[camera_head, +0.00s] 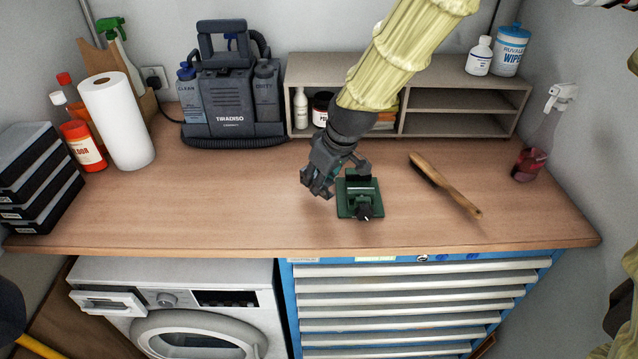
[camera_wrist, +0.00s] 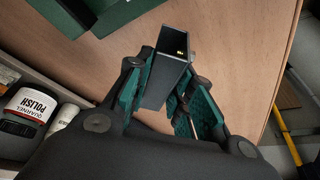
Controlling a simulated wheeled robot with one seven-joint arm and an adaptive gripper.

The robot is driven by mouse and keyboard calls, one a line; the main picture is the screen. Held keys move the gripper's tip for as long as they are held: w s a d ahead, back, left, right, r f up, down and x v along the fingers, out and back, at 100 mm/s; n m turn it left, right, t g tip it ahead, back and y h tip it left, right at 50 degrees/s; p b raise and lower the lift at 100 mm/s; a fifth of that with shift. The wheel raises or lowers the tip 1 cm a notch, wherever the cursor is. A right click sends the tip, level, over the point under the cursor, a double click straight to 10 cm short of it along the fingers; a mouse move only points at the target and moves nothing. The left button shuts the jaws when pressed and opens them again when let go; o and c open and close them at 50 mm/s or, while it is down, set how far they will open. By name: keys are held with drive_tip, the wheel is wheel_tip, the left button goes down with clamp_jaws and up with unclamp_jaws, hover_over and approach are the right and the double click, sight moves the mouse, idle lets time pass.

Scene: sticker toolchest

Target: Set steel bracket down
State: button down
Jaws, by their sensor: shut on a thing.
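My gripper (camera_head: 318,184) is over the wooden workbench, just left of a green metal device. In the wrist view, my gripper (camera_wrist: 172,92) is shut on the steel bracket (camera_wrist: 165,78), a dark grey, box-like piece between the two green-padded fingers. Its far end points out past the fingertips, with bench wood showing beyond it. In the head view the fingers hide the bracket, and I cannot tell whether it touches the bench.
The green device (camera_head: 347,207) stands close right of my gripper. A wooden brush (camera_head: 445,184) lies farther right. A grey shelf (camera_head: 465,125) and a carpet cleaner (camera_head: 232,100) stand behind. The workbench (camera_head: 215,200) is clear to the left and in front.

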drive_tip(key=shift+w, duration=0.2)
drive_tip(key=shift+f+p, duration=0.95)
drive_tip(key=shift+f, duration=0.8)
drive_tip(key=shift+f, duration=0.15)
drive_tip(key=c, duration=1.3)
unclamp_jaws()
drive_tip(key=shift+o, duration=0.2)
